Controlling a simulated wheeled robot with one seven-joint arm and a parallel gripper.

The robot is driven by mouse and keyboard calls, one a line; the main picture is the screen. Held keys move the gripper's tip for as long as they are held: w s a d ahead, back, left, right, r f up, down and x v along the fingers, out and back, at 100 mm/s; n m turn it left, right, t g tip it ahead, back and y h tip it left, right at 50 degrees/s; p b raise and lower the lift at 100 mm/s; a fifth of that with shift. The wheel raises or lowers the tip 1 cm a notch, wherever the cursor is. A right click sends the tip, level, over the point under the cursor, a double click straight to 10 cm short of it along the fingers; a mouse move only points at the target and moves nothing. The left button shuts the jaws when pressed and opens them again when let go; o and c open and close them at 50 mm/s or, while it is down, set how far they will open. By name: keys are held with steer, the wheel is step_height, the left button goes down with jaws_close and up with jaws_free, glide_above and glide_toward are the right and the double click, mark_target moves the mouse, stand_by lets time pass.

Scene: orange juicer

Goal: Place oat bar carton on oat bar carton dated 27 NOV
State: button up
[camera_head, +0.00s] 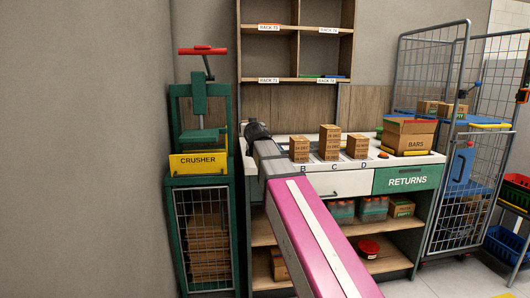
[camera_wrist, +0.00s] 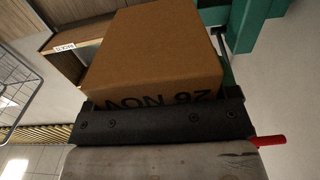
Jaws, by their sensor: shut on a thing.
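My gripper (camera_head: 257,130) is at the left end of the bench in the head view, left of the carton stacks. It is shut on a brown oat bar carton (camera_wrist: 158,48), with an upside-down date that looks like 26 NOV just above the dark gripper bar (camera_wrist: 160,122) in the wrist view. I cannot make out the held carton in the head view. Brown cartons stand on the bench by the letters B (camera_head: 299,149), C (camera_head: 330,142) and D (camera_head: 357,147). The pile at C is tallest. Their printed dates are too small to read.
A green crusher (camera_head: 200,135) stands left of the bench. A BARS box (camera_head: 408,134) sits at the bench's right end, above the RETURNS panel (camera_head: 407,179). A rack (camera_head: 297,40) rises behind. A wire cage trolley (camera_head: 462,130) stands at the right.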

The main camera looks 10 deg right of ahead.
steer(key=shift+a+r, duration=0.4)
steer(key=shift+a, duration=0.15)
steer(key=w+d+f, duration=0.2)
steer(key=d, duration=0.1)
steer(key=w+d+f, duration=0.1)
steer(key=d+f, duration=0.1)
steer(key=d, duration=0.1)
steer(key=w+d+f, duration=0.2)
steer(key=d, duration=0.1)
steer(key=shift+w+d+f, duration=0.35)
steer(key=shift+d, duration=0.05)
steer(key=shift+f, duration=2.05)
steer(key=o, duration=0.9)
steer(key=shift+f, duration=0.1)
